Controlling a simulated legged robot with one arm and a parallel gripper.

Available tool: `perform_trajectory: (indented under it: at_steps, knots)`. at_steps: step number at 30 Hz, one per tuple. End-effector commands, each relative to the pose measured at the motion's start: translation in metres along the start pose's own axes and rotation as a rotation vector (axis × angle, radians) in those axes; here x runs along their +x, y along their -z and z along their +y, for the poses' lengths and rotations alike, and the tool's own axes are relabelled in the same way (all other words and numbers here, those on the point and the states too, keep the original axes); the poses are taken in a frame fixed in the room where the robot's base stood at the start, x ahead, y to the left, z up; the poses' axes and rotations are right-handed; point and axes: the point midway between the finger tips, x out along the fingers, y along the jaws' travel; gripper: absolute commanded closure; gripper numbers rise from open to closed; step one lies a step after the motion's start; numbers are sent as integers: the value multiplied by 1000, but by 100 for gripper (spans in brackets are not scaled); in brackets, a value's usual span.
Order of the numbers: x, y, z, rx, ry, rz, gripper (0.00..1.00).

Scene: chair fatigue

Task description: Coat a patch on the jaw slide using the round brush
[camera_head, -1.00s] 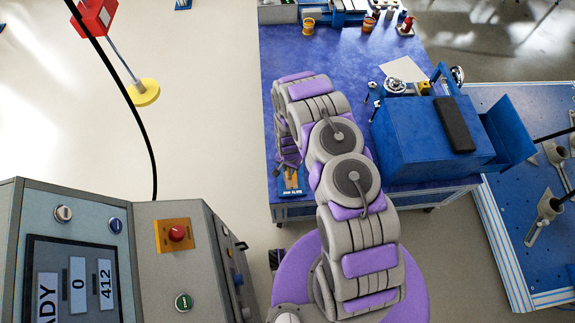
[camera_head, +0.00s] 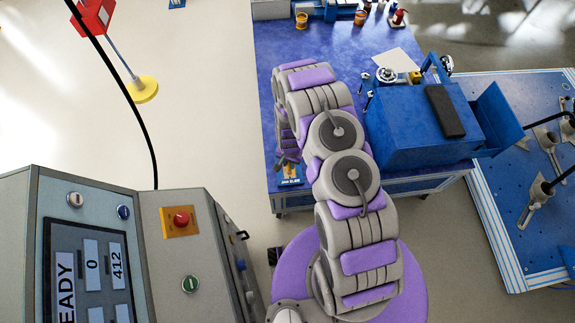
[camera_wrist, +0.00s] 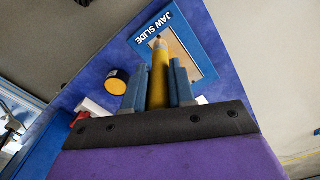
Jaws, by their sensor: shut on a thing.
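The jaw slide is a blue-framed tray (camera_wrist: 203,62) with a JAW SLIDE label and a grey-tan inner surface. It lies at the bench's near left corner, and in the head view its label end (camera_head: 290,182) shows below my gripper (camera_head: 288,157). In the wrist view my gripper (camera_wrist: 157,88) is shut on the round brush (camera_wrist: 159,65), which has a yellow body and a small dark tip. The tip appears over the label end of the tray. I cannot tell whether it touches. No coated patch can be made out.
The blue bench (camera_head: 275,55) carries a large blue box (camera_head: 405,125) with a black pad, right of my arm. A grey control console (camera_head: 165,245) stands at lower left. A black-and-yellow round item (camera_wrist: 116,82) lies beside the tray. Another blue table (camera_head: 500,215) stands at right.

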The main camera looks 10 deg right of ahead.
Motion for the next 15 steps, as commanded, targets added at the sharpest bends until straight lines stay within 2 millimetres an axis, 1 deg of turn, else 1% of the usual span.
perform_trajectory:
  at_steps: [1,9,15]
  knots:
    - [-6,2,0,0,1,1,100]
    - [-28,4,2,-1,-3,0,100]
    - [-31,4,3,-2,-3,-1,100]
